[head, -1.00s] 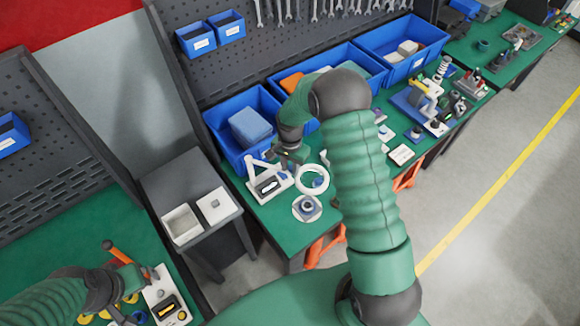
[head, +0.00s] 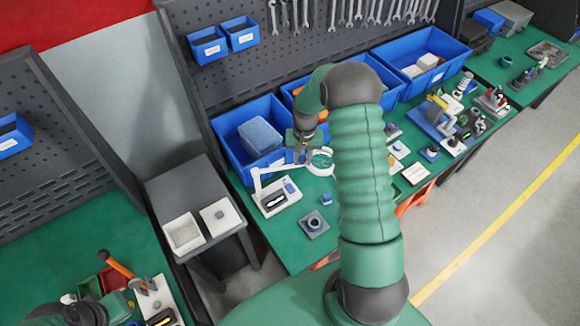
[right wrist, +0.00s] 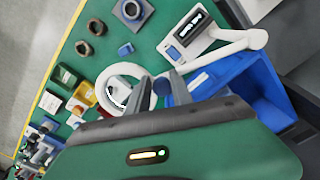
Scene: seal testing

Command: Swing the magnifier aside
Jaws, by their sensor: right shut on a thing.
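The magnifier has a white ring (head: 320,163), a jointed white arm (head: 262,176) and a white base (head: 278,199) with a dark display. My right gripper (head: 304,150) is at the ring's left side, shut on the magnifier. In the right wrist view its fingers (right wrist: 168,88) meet the ring's edge, with the ring (right wrist: 106,78) just left of them. A grey plate with a round dark-blue fitting (head: 314,224) lies in front of the ring, clear of it. My left arm shows at the bottom left; its jaws cannot be made out.
Blue bins (head: 247,135) stand close behind the magnifier and my right gripper. Small parts and a blue-yellow fixture (head: 436,118) sit to the right. A grey side cabinet (head: 187,185) with two white trays stands left.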

